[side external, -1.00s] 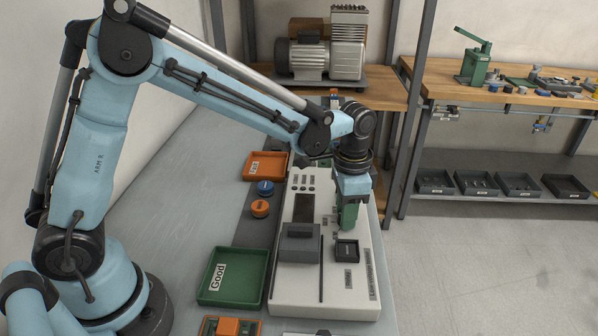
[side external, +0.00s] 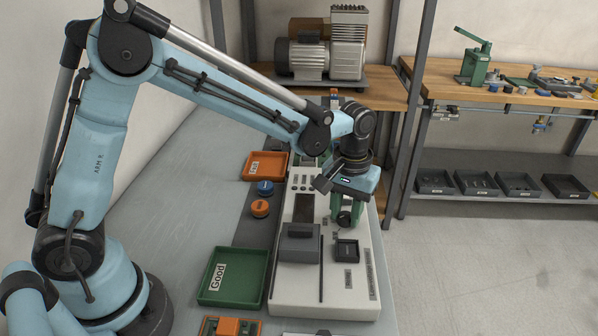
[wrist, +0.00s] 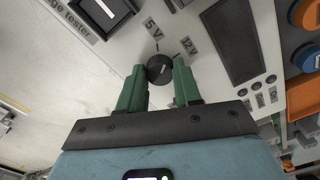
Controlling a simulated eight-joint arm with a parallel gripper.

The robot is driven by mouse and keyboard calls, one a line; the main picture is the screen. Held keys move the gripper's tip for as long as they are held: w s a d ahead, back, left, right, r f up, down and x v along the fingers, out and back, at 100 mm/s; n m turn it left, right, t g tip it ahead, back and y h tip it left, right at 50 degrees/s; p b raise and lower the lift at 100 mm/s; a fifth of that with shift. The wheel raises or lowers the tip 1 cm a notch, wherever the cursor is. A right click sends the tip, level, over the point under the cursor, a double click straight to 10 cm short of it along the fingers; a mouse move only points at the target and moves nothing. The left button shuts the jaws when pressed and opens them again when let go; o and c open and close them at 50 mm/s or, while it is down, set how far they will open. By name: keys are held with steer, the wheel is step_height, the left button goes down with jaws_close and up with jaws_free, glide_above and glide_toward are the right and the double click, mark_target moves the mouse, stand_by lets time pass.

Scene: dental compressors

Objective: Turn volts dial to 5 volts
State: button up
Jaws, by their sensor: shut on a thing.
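The volts dial (wrist: 160,68) is a round black knob with a short white mark on the pale tester panel. In the wrist view it sits between the green fingers of my gripper (wrist: 158,72), which is shut on it. The 5V label (wrist: 152,28) and the 12V label (wrist: 190,46) stand just above the dial, each with a thin line beside it. I cannot tell for sure which line the dial's mark points at. In the side view my gripper (side external: 347,213) reaches down to the panel, with the dark dial (side external: 344,218) partly showing at its fingertips.
The tester (side external: 325,290) carries a grey block (side external: 299,244), a square black socket (side external: 347,251) and a dark display (side external: 305,208). An orange tray (side external: 265,166) and a green tray labelled Good (side external: 232,276) lie left of it, with blue and orange round parts (side external: 260,208) between.

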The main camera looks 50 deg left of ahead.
mark_target(345, 215)
steer(key=n, duration=0.5)
stand_by(0.6)
steer(key=o, duration=1)
steer(key=shift+o, duration=0.2)
step_height(345, 215, up, 12)
steer(key=shift+s, duration=0.1)
